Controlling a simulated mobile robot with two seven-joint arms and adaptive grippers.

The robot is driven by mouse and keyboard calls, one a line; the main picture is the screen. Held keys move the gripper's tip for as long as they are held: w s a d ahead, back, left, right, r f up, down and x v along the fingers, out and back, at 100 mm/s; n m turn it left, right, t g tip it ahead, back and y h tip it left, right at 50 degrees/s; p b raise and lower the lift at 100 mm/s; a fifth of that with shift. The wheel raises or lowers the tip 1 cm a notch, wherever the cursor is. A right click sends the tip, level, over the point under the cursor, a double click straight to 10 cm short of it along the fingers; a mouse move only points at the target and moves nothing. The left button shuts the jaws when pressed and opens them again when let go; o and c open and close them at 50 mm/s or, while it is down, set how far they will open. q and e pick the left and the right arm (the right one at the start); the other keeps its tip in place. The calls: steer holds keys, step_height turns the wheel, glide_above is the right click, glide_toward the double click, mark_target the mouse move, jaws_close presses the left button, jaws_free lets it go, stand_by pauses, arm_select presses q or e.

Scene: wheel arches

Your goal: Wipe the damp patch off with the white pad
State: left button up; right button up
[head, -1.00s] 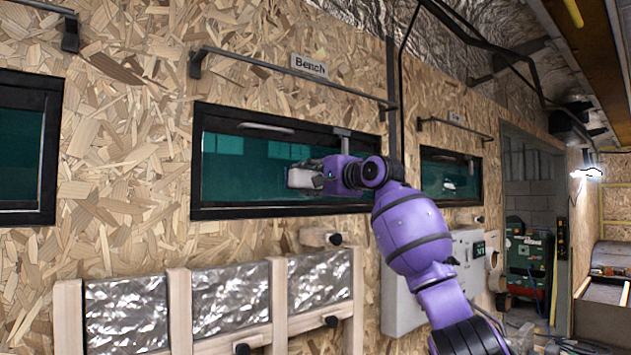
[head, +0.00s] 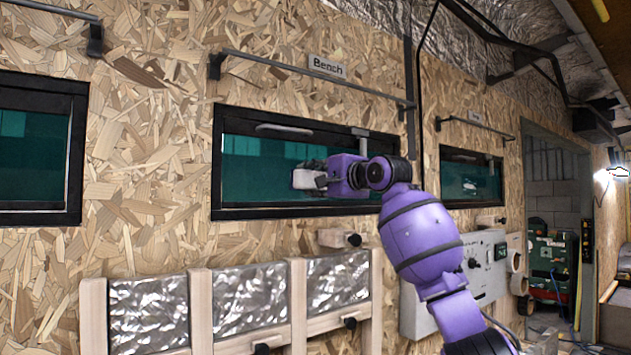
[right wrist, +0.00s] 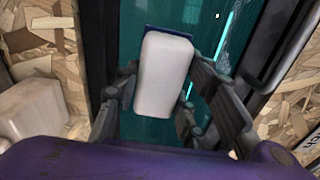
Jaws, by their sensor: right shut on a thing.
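My right gripper (head: 316,178) is in front of the middle window (head: 250,207), under the "Bench" sign, reaching in from the right. In the right wrist view the gripper (right wrist: 158,88) is shut on the white pad (right wrist: 162,78), a pale rounded block with a dark blue edge at its far end. The pad is over the teal pane; I cannot tell whether it touches it. Whitish streaks (right wrist: 236,38) show on the pane beside the gripper; I cannot tell whether they are the damp patch or reflections. My left gripper is not in view.
A black rail (head: 310,75) runs above the window, and a handle (head: 284,130) crosses the pane's top. A wooden block with a black knob (head: 340,239) sticks out below. Foil-faced panels (head: 250,300) and a grey control box (head: 487,265) stand lower. Another window (head: 470,178) is at right.

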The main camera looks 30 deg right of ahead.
steer(key=shift+s+d, duration=0.15)
steer(key=shift+s, duration=1.35)
steer(key=shift+s+d, duration=0.1)
steer(key=shift+s, duration=1.35)
steer(key=s, duration=0.3)
steer(key=shift+d, duration=0.15)
